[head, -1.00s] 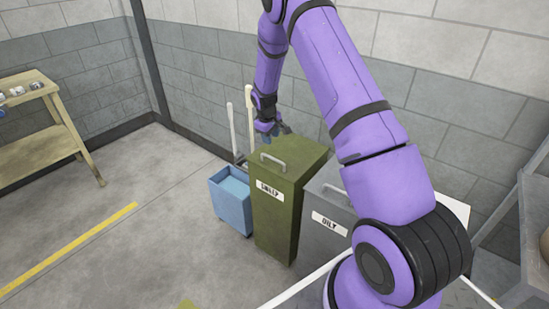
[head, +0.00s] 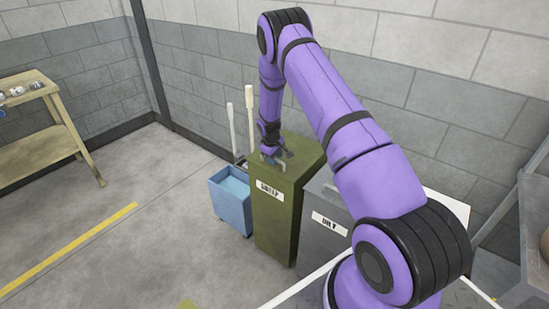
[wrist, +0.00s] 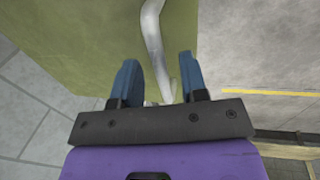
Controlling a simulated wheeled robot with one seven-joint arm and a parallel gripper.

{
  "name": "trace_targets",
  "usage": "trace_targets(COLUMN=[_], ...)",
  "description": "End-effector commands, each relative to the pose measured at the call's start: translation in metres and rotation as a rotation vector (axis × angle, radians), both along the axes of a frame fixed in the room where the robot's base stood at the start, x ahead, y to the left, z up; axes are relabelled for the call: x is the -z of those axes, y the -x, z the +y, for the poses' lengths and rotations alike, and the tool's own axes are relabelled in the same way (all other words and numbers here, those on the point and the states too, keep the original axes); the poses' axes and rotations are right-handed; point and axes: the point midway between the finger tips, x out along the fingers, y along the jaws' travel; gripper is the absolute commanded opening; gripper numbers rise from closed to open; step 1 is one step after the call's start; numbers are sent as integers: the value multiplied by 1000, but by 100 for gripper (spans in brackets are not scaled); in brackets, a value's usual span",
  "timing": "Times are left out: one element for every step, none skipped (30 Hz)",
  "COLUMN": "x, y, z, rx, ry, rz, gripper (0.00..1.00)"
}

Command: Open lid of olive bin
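The olive bin (head: 273,218) stands upright against the back wall, with a white label on its front. Its lid (head: 307,151) lies flat and closed on top; it also shows in the wrist view (wrist: 85,35). A grey bar handle (wrist: 152,35) on the lid runs between my gripper's two blue fingers in the wrist view. My gripper (wrist: 158,80) is open, with one finger on each side of the handle and visible gaps. In the head view my gripper (head: 272,158) is down at the lid's front and hides most of the handle.
A grey bin (head: 322,222) labelled OILY stands close on the right. A blue mop bucket (head: 232,203) with upright handles stands on the left. A wooden bench (head: 40,140) is at the far left. The floor in front is clear.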

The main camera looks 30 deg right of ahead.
Motion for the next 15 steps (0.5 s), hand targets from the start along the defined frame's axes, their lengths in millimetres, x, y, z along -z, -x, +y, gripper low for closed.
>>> trace_targets(x=[1,1,1,1,1,1,1,1,1,1,1,1,1,1,1], y=[0,0,0,0,0,0,0,0,0,0,0,0,0,0,0], z=[0,0,0,0,0,0,0,0,0,0,0,0,0,0,0], rx=[0,0,0,0,0,0,0,0,0,0,0,0,0,0,0], ry=[0,0,0,0,0,0,0,0,0,0,0,0,0,0,0], rz=[0,0,-1,-1,-1,-1,-1,-1,-1,-1,-1,-1,-1,-1,-1], gripper=[40,40,40,40,40,40,40,40,33,26,19,10,3,0,0])
